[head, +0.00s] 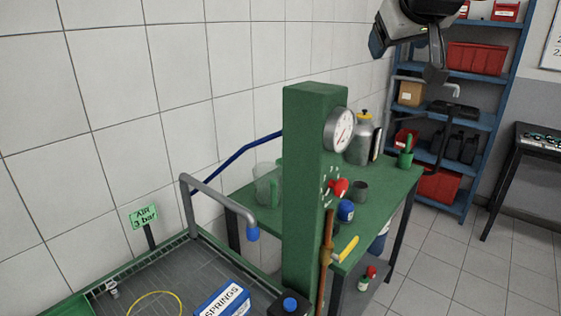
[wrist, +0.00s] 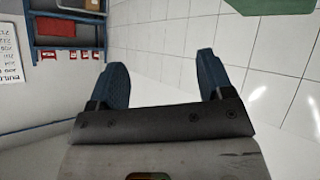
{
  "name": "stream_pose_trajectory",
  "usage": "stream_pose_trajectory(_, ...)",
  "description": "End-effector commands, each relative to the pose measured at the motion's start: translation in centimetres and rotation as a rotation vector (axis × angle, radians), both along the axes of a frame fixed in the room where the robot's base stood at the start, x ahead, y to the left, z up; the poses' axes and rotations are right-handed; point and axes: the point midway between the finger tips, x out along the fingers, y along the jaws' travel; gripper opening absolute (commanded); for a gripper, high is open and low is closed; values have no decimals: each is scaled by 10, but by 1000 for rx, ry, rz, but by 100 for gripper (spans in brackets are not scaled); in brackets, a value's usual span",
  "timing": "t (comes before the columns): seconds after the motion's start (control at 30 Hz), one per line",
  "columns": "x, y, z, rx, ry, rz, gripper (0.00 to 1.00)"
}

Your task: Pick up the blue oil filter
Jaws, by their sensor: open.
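A small blue cylinder with a white label, which looks like the blue oil filter (head: 346,210), stands on the green bench (head: 389,188), just right of the green column. My gripper (head: 406,55) is at the top right of the head view, high above the bench and well apart from the filter. In the wrist view my gripper (wrist: 162,68) shows two blue fingers spread wide with nothing between them. The filter is not in the wrist view.
A green column (head: 303,190) with a dial gauge (head: 339,130) stands beside the filter. A grey cup (head: 361,191), red item (head: 338,187) and yellow-handled hammer (head: 345,249) are close by. A grey bottle (head: 362,142) stands behind. A blue shelf (head: 484,122) stands at back right.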

Motion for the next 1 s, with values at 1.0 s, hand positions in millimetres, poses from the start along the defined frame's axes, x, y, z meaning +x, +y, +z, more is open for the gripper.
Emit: stream_pose_trajectory(1.0, 221, -49, -328, 1310, 360, -583, 74)
